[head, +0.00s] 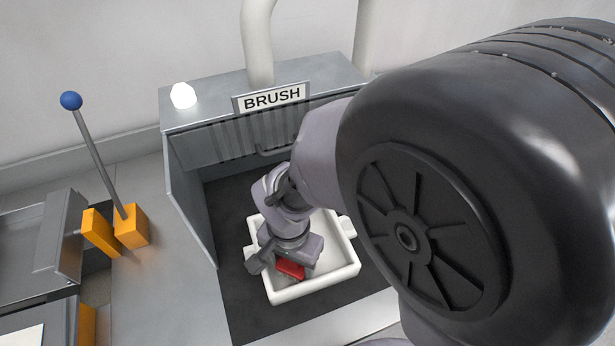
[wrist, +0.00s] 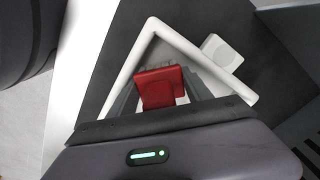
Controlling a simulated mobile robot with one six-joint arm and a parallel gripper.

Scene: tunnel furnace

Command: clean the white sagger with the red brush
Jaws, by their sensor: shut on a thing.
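The white sagger (head: 318,286) is a shallow square tray lying on the dark floor of the brush booth. It also shows in the wrist view (wrist: 150,28), turned cornerwise. My gripper (head: 290,264) is over the inside of the sagger, pointing down. It is shut on the red brush (head: 291,269). In the wrist view the red brush (wrist: 160,88) sits between the fingers, with its pale bristles toward the sagger. Whether the bristles touch the sagger's floor I cannot tell. My arm hides part of the sagger's back side in the head view.
The booth has a grey metal hood with a BRUSH sign (head: 272,98) and side wall (head: 190,200). A white lamp (head: 183,95) is on top. To the left stands a lever with a blue knob (head: 71,100) on an orange base (head: 131,227). Dark floor around the sagger is clear.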

